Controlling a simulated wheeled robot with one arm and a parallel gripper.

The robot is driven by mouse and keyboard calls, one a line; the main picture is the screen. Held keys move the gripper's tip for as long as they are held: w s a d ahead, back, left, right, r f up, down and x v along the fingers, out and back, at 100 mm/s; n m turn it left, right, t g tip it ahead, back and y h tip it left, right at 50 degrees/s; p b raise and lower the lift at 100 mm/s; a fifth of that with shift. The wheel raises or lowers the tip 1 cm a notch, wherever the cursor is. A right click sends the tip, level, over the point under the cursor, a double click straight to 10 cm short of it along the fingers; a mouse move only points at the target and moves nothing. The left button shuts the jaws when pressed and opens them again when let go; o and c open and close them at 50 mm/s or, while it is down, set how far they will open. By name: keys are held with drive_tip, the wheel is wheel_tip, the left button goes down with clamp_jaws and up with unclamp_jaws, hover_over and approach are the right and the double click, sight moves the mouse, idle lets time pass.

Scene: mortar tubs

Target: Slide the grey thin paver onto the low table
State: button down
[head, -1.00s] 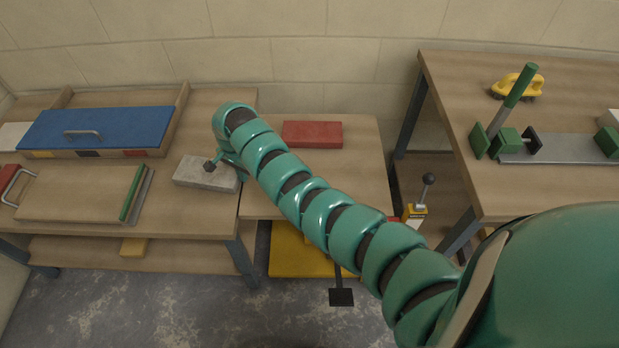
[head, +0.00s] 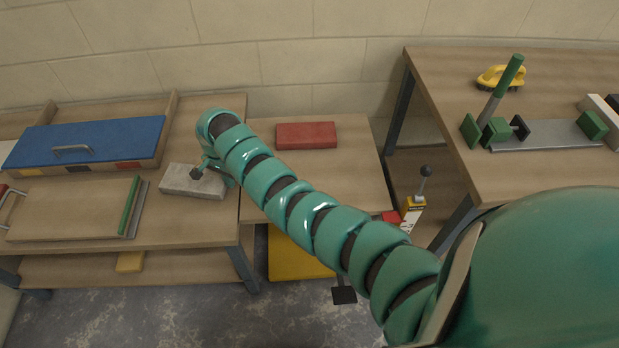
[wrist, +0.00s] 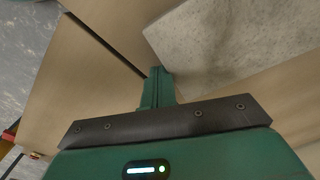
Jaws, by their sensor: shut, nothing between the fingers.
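The grey thin paver (head: 180,186) lies flat on the left table (head: 190,226), near that table's right edge. The low table (head: 335,180) adjoins on the right and carries a red paver (head: 306,135). My gripper (head: 197,173) is at the grey paver's top right part in the head view, partly covering it. In the wrist view the shut fingers (wrist: 157,88) are beside the speckled grey paver (wrist: 235,45), close to its edge; I cannot tell whether they touch. A dark seam between the tabletops shows left of the fingers there. The paver's right end is partly hidden by my arm.
A blue-lidded box (head: 85,143) and a board with a green strip (head: 75,208) occupy the left table. A taller table (head: 530,170) stands right, holding a green-handled tool (head: 505,85) and a yellow brush (head: 500,76). A yellow item (head: 295,255) lies below the low table.

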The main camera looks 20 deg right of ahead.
wheel_tip(320, 180, up, 9)
drive_tip(key=d+p, duration=0.2)
drive_tip(key=p, duration=0.2)
drive_tip(key=shift+s, duration=0.25)
idle(0.6)
